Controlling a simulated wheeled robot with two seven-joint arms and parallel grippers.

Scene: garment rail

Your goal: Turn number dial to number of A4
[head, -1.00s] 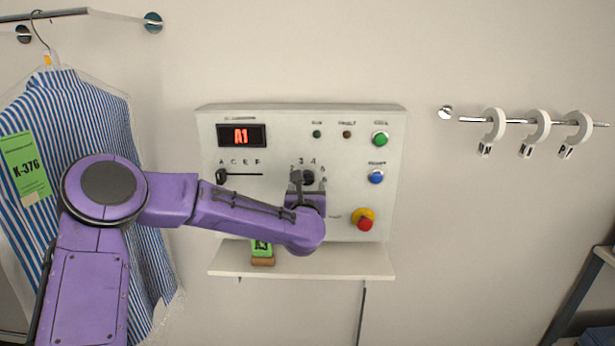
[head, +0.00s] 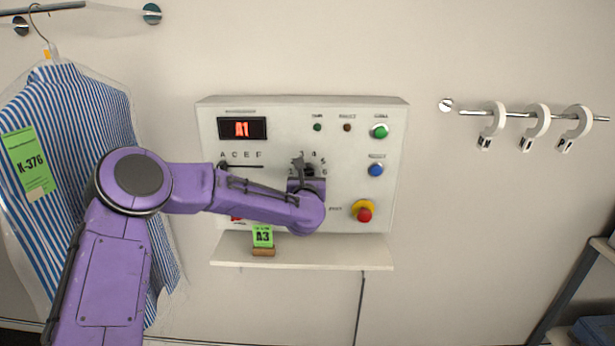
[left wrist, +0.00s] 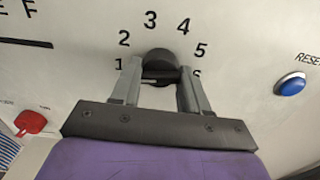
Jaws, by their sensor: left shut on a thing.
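The number dial (left wrist: 160,64) is a dark round knob on the white control panel (head: 215,190), ringed by printed numbers 1 to 6. My left gripper (left wrist: 162,78) is shut on the dial from below, with one finger on each side. In the head view the gripper (head: 304,172) and wrist cover most of the dial. The dial's pointer direction cannot be told. The red display (head: 242,129) reads A1. A green card (head: 263,236) marked A3 stands on the ledge under the panel. My right gripper is not in view.
The letter slider (head: 223,165) is at A. Green (head: 380,131) and blue (head: 376,170) buttons and a red stop button (head: 364,214) sit right of the dial. A bagged striped shirt (head: 65,130) hangs left. A rail with white hooks (head: 537,122) is right.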

